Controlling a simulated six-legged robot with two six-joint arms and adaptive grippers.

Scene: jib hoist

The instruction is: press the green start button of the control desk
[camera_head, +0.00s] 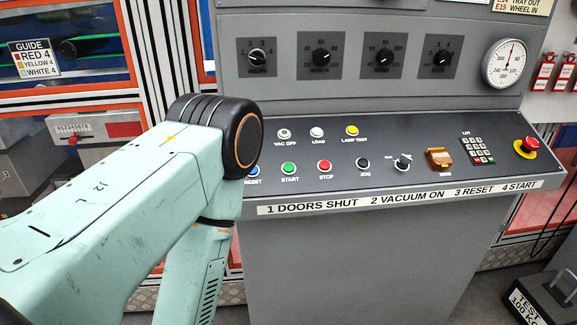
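The grey control desk (360,230) stands in front of me. Its sloping panel carries the green START button (289,168), which is fully visible. The blue RESET button (252,171) is to its left, partly beside my arm, and the red STOP button (324,166) is to its right. My mint-green left arm comes in from the left, and its dark round joint is just left of the RESET button in the picture. The arm's lower link runs down out of the frame. Neither gripper shows.
A red emergency stop (529,145), a keypad (478,150) and an orange guarded switch (439,158) sit on the panel's right. A row of dials and a gauge (509,63) stand above. A dark test weight (545,300) is on the floor at right.

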